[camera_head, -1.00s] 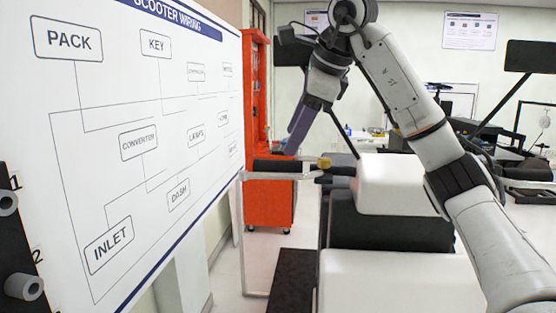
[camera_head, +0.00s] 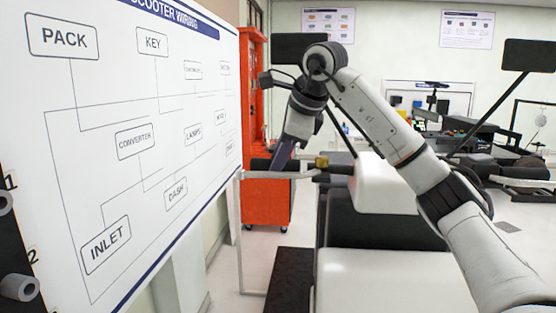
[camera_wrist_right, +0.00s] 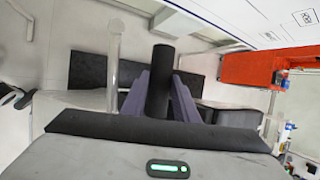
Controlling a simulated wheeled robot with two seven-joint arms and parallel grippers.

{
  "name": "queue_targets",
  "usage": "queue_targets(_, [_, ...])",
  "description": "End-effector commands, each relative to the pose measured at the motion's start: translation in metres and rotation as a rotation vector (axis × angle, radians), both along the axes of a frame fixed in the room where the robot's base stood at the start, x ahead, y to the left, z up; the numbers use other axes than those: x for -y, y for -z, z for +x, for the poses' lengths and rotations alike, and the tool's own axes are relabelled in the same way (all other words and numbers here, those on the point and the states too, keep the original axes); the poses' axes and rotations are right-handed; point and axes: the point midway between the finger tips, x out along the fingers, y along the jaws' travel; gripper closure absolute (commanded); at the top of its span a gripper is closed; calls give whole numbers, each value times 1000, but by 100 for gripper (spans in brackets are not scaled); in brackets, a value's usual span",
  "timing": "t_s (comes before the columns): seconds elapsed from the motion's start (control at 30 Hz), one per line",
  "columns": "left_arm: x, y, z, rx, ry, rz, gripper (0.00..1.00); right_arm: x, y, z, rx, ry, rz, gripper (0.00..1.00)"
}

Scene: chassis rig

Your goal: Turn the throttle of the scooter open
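The scooter's handlebar shows in the head view with a black throttle grip (camera_head: 261,164) at its left end, a pale lever (camera_head: 280,175) beside it and a yellowish part (camera_head: 322,162) further right. My right gripper (camera_head: 283,157) points down at the grip's inner part. In the right wrist view the black grip (camera_wrist_right: 160,80) lies between the two purple fingers of my right gripper (camera_wrist_right: 160,88), one on each side. The fingers look open around it; whether they touch it is hard to tell. My left gripper is not in view.
A white wiring board (camera_head: 130,130) stands close on the left. A red cabinet (camera_head: 266,205) is behind the handlebar. The white and black scooter body (camera_head: 385,232) lies below my right arm. A pale lever (camera_wrist_right: 114,75) runs beside the grip in the wrist view.

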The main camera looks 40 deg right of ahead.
Motion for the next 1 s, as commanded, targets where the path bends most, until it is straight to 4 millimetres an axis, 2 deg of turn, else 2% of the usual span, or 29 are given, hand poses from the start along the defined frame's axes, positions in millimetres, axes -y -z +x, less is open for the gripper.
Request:
queue_targets(0.03, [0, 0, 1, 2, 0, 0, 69, 0, 0, 0, 0, 0, 0, 84])
queue_targets(0.1, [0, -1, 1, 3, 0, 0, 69, 0, 0, 0, 0, 0, 0, 95])
queue_targets(0.6, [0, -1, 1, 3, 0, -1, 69, 3, -3, 3, -113, 1, 145, 95])
queue_targets(0.93, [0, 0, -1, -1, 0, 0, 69, 3, -3, 2, -118, 0, 151, 95])
queue_targets(0.97, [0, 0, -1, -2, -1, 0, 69, 3, -3, 2, -118, 0, 151, 70])
queue_targets(1.0, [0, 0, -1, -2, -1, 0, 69, 3, -3, 2, -118, 0, 151, 63])
